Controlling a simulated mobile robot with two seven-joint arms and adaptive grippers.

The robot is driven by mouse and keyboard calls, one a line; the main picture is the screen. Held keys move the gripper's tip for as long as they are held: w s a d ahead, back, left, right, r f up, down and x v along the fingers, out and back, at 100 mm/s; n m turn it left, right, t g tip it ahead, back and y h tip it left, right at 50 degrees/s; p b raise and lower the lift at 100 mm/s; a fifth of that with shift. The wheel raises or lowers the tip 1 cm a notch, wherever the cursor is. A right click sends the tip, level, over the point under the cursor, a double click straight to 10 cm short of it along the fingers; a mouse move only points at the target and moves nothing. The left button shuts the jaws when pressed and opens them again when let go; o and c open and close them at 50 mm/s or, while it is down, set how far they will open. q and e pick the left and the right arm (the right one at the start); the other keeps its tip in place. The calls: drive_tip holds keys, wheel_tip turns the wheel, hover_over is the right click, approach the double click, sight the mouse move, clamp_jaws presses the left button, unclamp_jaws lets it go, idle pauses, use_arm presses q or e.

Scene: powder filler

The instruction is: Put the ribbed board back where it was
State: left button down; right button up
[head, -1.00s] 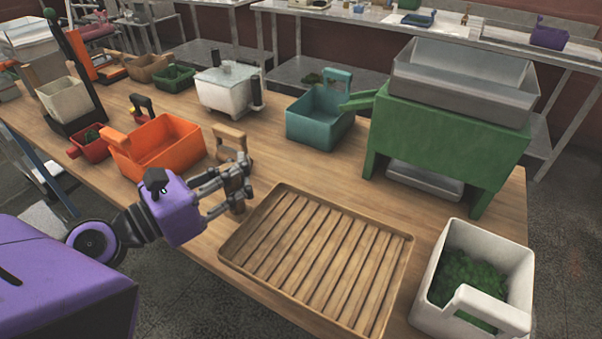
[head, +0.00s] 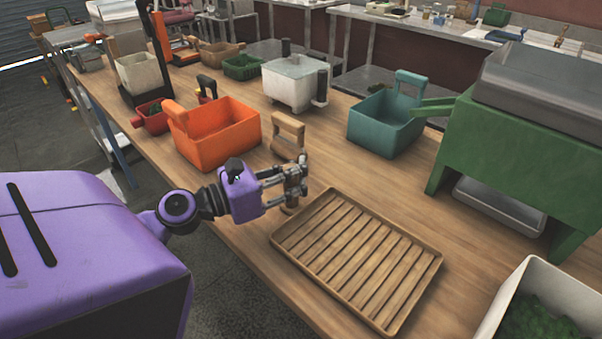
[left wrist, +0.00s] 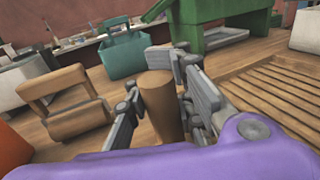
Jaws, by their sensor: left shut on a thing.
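The ribbed board (head: 355,256) is a wooden, slatted, rimmed board lying flat near the table's front edge. Its slats also show at the right of the left wrist view (left wrist: 275,92). My left gripper (head: 293,186) is just beyond the board's left corner, apart from the board. It is shut on a brown wooden cylinder (left wrist: 162,103), which stands upright between the fingers in the left wrist view. In the head view only the cylinder's lower end (head: 290,207) shows; I cannot tell if it touches the table. My right gripper is not in view.
A wooden block with a handle (head: 288,135) stands behind my left gripper, an orange bin (head: 222,140) to its left. A teal bin (head: 385,128) and green stand (head: 500,150) are behind the board. A white bin (head: 497,312) is at front right. The table between is clear.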

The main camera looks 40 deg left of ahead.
use_arm(q)
drive_tip(key=shift+r, duration=0.1)
drive_tip(key=c, duration=1.5)
unclamp_jaws()
